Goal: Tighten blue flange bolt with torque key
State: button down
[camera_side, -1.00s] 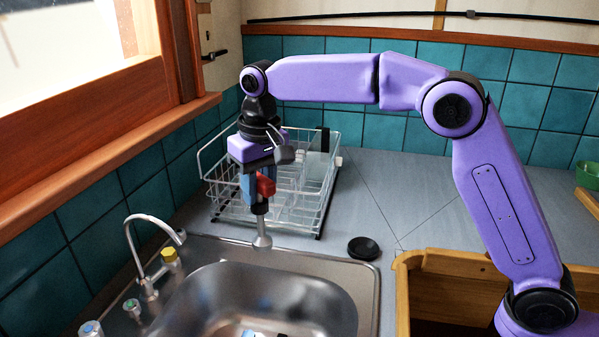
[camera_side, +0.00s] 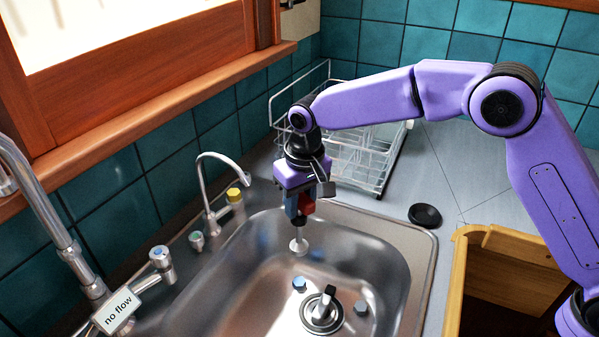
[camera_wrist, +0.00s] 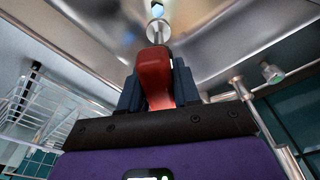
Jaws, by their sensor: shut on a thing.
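My gripper (camera_side: 300,208) is shut on the red handle of the torque key (camera_side: 307,204), which hangs down over the sink. The key's metal shaft ends in a round pale socket above the basin. A blue bolt (camera_side: 299,284) stands below the socket, with a gap between them, by the flange (camera_side: 321,313) on the sink floor. In the wrist view the red handle of the key (camera_wrist: 154,72) sits between my gripper's dark fingers (camera_wrist: 155,88), and a blue bolt (camera_wrist: 157,12) shows just beyond the socket.
The steel sink (camera_side: 424,260) surrounds the work. A small tap (camera_side: 212,195) and a larger "no flow" tap (camera_side: 60,235) stand at the left. A wire rack (camera_side: 372,165) is behind my gripper. A black disc (camera_side: 425,215) and a wooden box (camera_side: 458,285) lie to the right.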

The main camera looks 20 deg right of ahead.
send_over(299, 245)
jog(key=f, duration=0.6)
jog(key=shift+w+d, duration=0.1)
jog(key=shift+w, duration=0.15)
jog(key=shift+f, duration=2.2)
jog(key=n, duration=0.5)
jog(key=shift+d+y, duration=0.1)
jog(key=shift+y, duration=0.2)
jog(key=n, duration=0.5)
jog(key=shift+g, duration=0.4)
jog(key=shift+f, duration=0.1)
